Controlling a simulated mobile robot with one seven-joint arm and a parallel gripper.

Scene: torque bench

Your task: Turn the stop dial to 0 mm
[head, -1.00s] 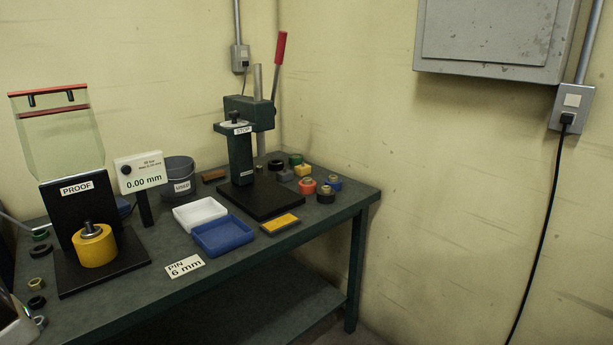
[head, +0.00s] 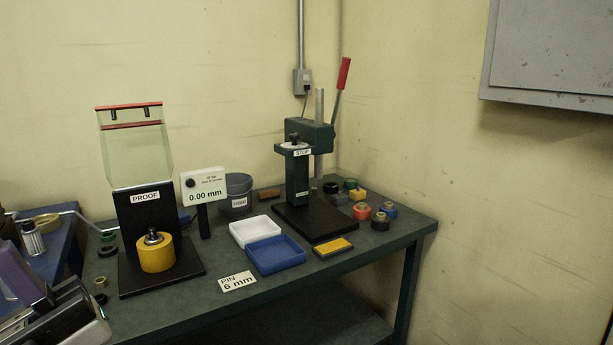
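The stop dial (head: 290,146) is a pale disc with a dark knob on top, on the front of the dark green press (head: 297,180), above a label reading STOP. Its scale marks are too small to read, so its setting cannot be told. A grey, black and purple part (head: 70,315) fills the lower left corner, close to the camera. It looks like my gripper or the arm's end, but its fingertips cannot be made out. It is well apart from the press and the dial.
The proof stand (head: 132,230) with a yellow cylinder and a display (head: 205,186) reading 0.00 mm stand left of the press. White and blue trays (head: 277,262), a yellow block (head: 332,247) and a PIN 6 mm card (head: 238,281) lie in front. Coloured parts sit right of it.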

